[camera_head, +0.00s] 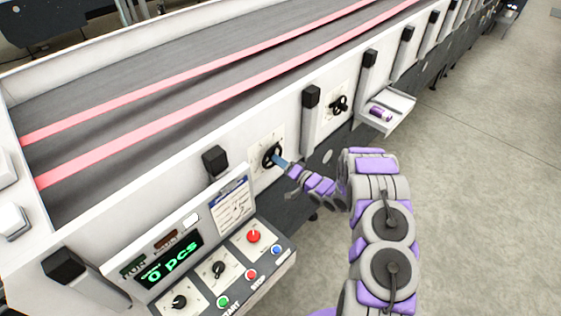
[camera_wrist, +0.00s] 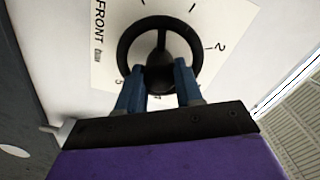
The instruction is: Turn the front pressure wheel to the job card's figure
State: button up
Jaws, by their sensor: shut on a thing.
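The front pressure wheel (camera_head: 270,156) is a black handwheel on a white dial plate on the machine's side. In the wrist view the wheel (camera_wrist: 160,43) shows its rim and spokes, with "FRONT" and the figures 1, 2 and 5 readable around it. My gripper (camera_head: 283,163) reaches it from the right. In the wrist view my gripper (camera_wrist: 157,82) has its blue fingers shut on the lower part of the wheel. The fingers hide part of the lower scale. The job card (camera_head: 233,206) stands above the control panel; its print is too small to read.
The control panel (camera_head: 215,275) with knobs, buttons and a "0 pcs" display is at lower left. A second black wheel (camera_head: 339,105) sits farther along. Beyond it, a small tray (camera_head: 398,103) holds a purple cylinder (camera_head: 380,113). Open floor (camera_head: 480,200) lies to the right.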

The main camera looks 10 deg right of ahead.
jog(key=shift+m, duration=0.4)
jog(key=shift+d, duration=0.1)
jog(key=o, duration=1)
jog(key=shift+w+f, duration=0.1)
jog(key=shift+w, duration=0.1)
jog(key=shift+o, duration=0.2)
jog(key=shift+s, duration=0.1)
jog(key=shift+s+d, duration=0.1)
jog(key=b+v, duration=0.3)
jog(key=v, duration=1.4)
